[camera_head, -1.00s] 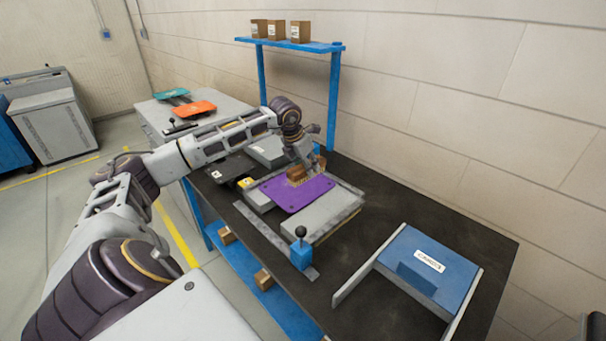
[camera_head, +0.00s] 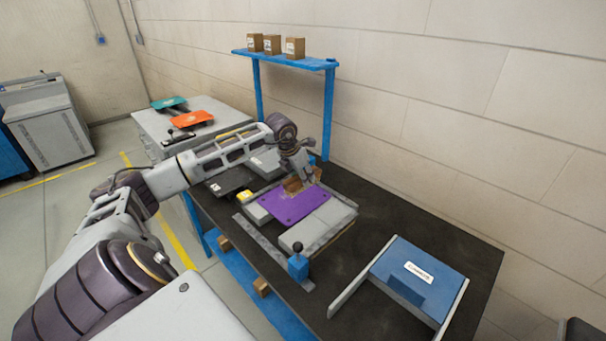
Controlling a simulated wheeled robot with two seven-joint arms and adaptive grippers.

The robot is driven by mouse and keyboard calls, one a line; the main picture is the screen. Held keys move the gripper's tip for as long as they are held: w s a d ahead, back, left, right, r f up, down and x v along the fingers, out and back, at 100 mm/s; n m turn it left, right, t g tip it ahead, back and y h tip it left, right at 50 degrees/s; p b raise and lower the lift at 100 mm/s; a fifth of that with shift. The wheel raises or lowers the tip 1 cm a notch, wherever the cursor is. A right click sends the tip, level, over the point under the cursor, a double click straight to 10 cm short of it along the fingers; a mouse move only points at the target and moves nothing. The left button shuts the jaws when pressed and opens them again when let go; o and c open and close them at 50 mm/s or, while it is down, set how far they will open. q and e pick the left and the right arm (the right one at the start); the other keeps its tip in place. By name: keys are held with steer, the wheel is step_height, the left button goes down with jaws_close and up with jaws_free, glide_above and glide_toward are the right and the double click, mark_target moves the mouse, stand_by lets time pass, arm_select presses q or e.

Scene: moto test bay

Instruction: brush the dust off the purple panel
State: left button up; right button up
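The purple panel (camera_head: 290,207) lies flat on the grey fixture (camera_head: 322,222) on the dark workbench. My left gripper (camera_head: 297,180) points down at the panel's far edge. It is shut on a brown brush (camera_head: 293,186), whose lower end is at or just above the panel; I cannot tell if it touches. Dust on the panel is too small to make out. My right gripper is not in view.
A blue clamp with a black knob (camera_head: 298,262) stands at the fixture's near corner. A blue labelled tray (camera_head: 418,272) is at the bench's right (camera_head: 460,240). A blue shelf (camera_head: 290,60) with brown boxes rises behind. A grey cabinet (camera_head: 165,135) holds orange and teal panels.

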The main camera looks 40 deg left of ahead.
arm_select(q)
steer(key=shift+f, duration=0.45)
steer(key=shift+f+b, duration=1.2)
steer(key=shift+f, duration=0.8)
steer(key=shift+f+b, duration=0.65)
steer(key=shift+f, duration=0.4)
steer(key=shift+f+b, duration=0.65)
steer(key=shift+b, duration=0.05)
steer(key=shift+f, duration=0.25)
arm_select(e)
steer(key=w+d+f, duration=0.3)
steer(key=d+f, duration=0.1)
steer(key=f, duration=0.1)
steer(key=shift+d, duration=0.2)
